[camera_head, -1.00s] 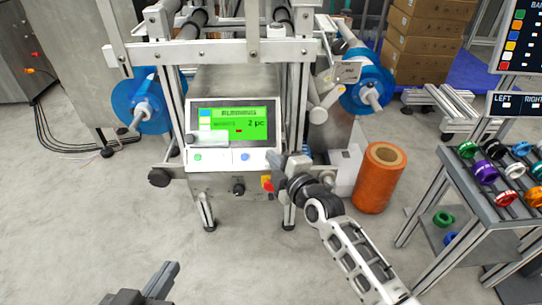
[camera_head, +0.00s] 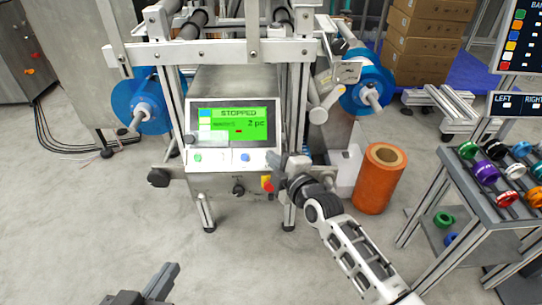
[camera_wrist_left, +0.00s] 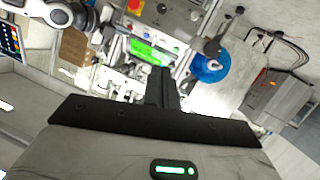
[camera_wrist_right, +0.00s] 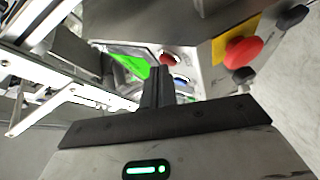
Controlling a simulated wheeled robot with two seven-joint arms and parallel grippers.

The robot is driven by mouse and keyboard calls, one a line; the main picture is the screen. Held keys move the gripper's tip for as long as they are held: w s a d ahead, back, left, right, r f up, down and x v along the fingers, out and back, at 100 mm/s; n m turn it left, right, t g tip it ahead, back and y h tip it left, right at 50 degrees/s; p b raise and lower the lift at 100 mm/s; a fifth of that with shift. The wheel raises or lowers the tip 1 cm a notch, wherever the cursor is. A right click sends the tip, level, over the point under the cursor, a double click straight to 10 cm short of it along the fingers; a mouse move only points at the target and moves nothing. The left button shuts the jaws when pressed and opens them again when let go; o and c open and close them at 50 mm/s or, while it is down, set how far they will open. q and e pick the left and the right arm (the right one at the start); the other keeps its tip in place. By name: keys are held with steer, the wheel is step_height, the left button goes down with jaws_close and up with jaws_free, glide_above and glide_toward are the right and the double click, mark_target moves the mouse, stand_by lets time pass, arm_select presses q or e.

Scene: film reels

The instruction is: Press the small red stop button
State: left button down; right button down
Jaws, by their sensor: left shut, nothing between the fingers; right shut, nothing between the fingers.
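The machine's control panel (camera_head: 232,172) has a green screen (camera_head: 238,120) reading STOPPED and 2 pc. The small red stop button (camera_wrist_right: 170,58) shows in the right wrist view, just beyond the tips of my right gripper (camera_wrist_right: 158,72); whether they touch it I cannot tell. In the head view the red button is hidden behind my right gripper (camera_head: 273,158), which is shut and empty at the panel's right edge. My left gripper (camera_head: 174,268) is shut and empty, low in front of the machine and away from it.
A large red emergency knob on yellow (camera_wrist_right: 243,52) sits close to my right gripper. A green button (camera_head: 198,157) and a blue button (camera_head: 245,157) are on the panel. An orange roll (camera_head: 378,180) and a rack of coloured reels (camera_head: 490,205) stand right.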

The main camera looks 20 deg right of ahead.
steer(key=shift+s+a+r+p, duration=0.1)
steer(key=shift+s+r+p, duration=0.2)
steer(key=shift+p, duration=0.2)
arm_select(q)
steer(key=shift+r, duration=0.6)
